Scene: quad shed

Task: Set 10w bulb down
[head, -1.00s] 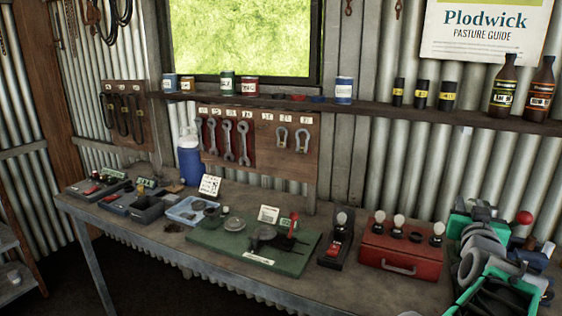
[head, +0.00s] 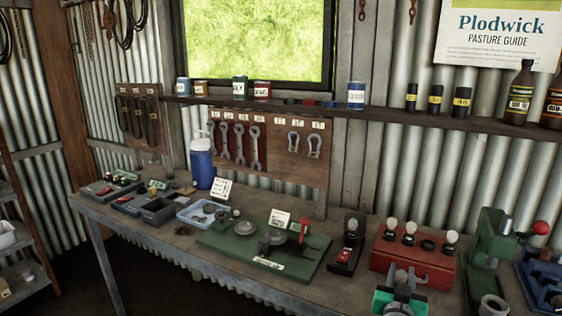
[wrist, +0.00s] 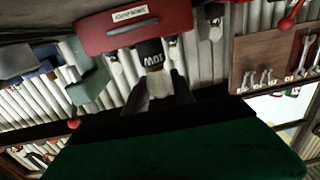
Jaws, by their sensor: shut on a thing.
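My gripper (head: 400,285) is at the bottom of the head view, in front of the red box. In the wrist view my gripper (wrist: 158,88) is shut on the 10w bulb (wrist: 152,54), gripping its pale glass, with the black base marked 10W pointing away from me. The red box (head: 400,263) holds three white bulbs in a row, with an empty dark hole (head: 427,245) between the second and third. The box also shows upside down in the wrist view (wrist: 130,32). The held bulb appears apart from the box.
A black stand (head: 346,258) with a white bulb and red switch is left of the box. A green board (head: 235,248) with metal parts lies further left. A green machine (head: 488,245) with a red knob stands to the right. Bare bench (head: 320,295) shows in front.

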